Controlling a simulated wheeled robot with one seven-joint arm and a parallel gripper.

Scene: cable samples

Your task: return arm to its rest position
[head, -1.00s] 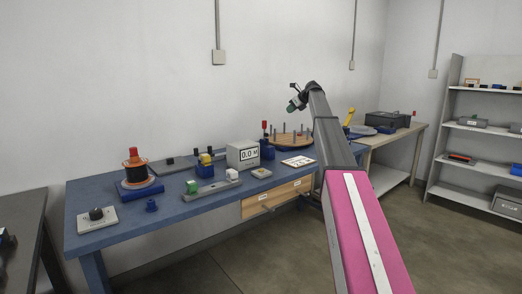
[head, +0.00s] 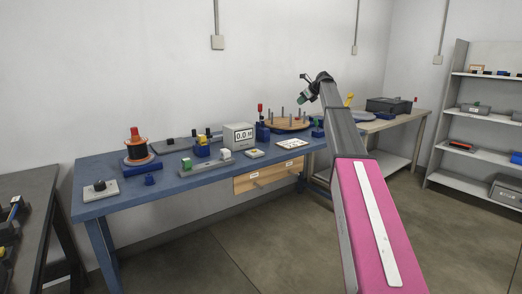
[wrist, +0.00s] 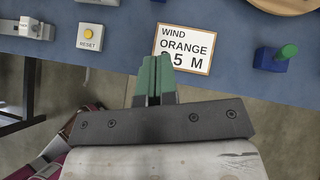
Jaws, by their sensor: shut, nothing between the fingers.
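My arm, pink and grey, reaches up and forward over the right end of the blue bench (head: 112,215) in the head view. My gripper (head: 304,98) is at its far end, raised above the bench near the round wooden peg board (head: 287,124). In the wrist view my gripper (wrist: 155,78) shows two green fingers closed together with nothing between them. Beyond the fingertips lies a white card (wrist: 184,47) reading "WIND ORANGE" and "5 M", partly covered by them.
A meter box (head: 238,136), an orange spool (head: 136,152) and a black-knobbed plate (head: 100,190) stand on the bench. The wrist view shows a yellow reset button (wrist: 91,33) and a green-topped blue block (wrist: 278,58). A shelf (head: 470,155) stands right. Floor (head: 210,245) before the bench is clear.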

